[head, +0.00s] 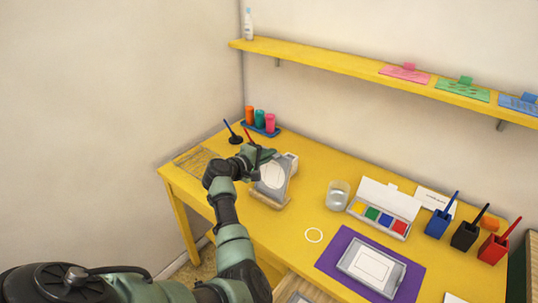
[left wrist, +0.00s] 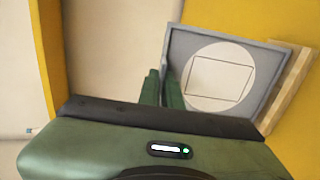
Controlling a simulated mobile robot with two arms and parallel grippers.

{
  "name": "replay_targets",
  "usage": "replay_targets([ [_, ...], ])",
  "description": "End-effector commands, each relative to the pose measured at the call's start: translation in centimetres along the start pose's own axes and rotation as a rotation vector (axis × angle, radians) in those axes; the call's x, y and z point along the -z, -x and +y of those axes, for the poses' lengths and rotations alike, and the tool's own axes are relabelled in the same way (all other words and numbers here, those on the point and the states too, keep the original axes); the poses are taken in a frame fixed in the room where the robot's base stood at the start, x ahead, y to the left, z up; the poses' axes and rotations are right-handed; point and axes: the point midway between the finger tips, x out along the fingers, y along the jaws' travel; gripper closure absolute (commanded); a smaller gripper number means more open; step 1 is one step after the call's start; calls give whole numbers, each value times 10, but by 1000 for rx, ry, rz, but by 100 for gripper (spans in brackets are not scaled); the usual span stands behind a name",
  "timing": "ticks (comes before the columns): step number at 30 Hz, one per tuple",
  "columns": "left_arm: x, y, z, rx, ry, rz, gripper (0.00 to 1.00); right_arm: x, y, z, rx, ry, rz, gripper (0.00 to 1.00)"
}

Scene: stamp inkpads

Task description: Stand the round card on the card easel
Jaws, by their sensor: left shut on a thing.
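The round card (head: 272,176) is white with a thin dark rectangle outline. It is in front of the grey board of the card easel (head: 268,200), which has a wooden ledge at its foot. My left gripper (head: 266,156) is at the upper left of the easel, shut on the card's edge. In the left wrist view, the green fingers (left wrist: 163,88) are at the left rim of the card (left wrist: 217,77); the grey board surrounds it and the wooden ledge (left wrist: 290,90) is at right. Whether the card rests on the ledge is unclear. My right gripper is not in view.
Bottles (head: 262,120) stand behind my gripper.

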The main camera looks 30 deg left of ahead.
Motion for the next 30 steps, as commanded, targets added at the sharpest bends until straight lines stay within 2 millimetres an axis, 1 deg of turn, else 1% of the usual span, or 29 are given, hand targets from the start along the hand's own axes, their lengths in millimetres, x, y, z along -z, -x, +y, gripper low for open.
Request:
replay_targets([
  [11,0,0,-2,0,0,1,100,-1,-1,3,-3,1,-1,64],
  [14,0,0,-2,0,-1,1,75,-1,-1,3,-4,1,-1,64],
  [15,0,0,-2,0,-1,1,69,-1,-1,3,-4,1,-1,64],
  [25,0,1,-3,1,-1,1,69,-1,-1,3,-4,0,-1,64],
  [28,1,8,-4,2,-2,2,69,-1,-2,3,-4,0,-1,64],
  [30,1,17,-4,1,-3,2,69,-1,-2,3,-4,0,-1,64],
])
